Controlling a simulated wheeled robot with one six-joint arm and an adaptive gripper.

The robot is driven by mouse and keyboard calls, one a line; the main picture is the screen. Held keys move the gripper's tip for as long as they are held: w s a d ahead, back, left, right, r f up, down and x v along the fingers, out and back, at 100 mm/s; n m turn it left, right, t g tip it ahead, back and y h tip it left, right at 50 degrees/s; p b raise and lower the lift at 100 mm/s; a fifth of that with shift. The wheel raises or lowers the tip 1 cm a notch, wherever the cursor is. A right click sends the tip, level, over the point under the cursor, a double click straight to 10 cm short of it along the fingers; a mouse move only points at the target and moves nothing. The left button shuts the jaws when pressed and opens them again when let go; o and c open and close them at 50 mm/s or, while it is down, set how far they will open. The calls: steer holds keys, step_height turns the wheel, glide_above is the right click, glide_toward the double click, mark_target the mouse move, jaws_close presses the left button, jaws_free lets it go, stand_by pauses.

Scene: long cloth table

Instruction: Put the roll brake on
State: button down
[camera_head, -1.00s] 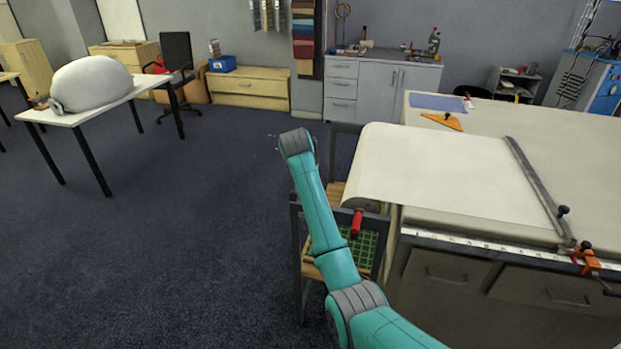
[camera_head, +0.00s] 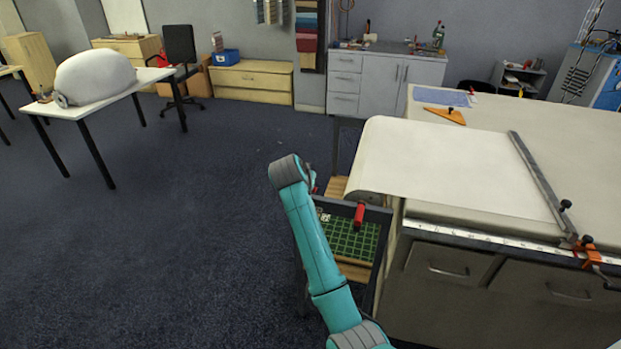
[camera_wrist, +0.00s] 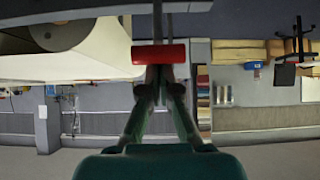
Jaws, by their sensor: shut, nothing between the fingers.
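The red brake handle (camera_head: 359,215) hangs on the dark frame at the table's left end, just below the roll of white cloth (camera_head: 430,165). In the wrist view the red handle (camera_wrist: 159,53) lies across the picture, directly beyond my fingertips. My gripper (camera_wrist: 164,76) is shut with nothing between its fingers. Whether the fingertips touch the handle I cannot tell. The roll's grey end (camera_wrist: 60,34) shows at the upper left of the wrist view. In the head view my gripper is hidden behind my arm's wrist, left of the handle.
A green cutting mat (camera_head: 347,238) lies below the handle by the dark frame. A metal straightedge (camera_head: 540,182) with an orange clamp (camera_head: 590,255) crosses the table at right. A white table (camera_head: 98,100) stands far left. The floor left of my arm is clear.

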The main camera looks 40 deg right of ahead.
steer(key=s+a+f+t+h, duration=0.4)
steer(key=s+a+f+h, duration=0.1)
steer(key=a+f+h, duration=0.1)
steer(key=shift+a+f+t, duration=0.3)
steer(key=shift+f, duration=0.15)
stand_by(0.4)
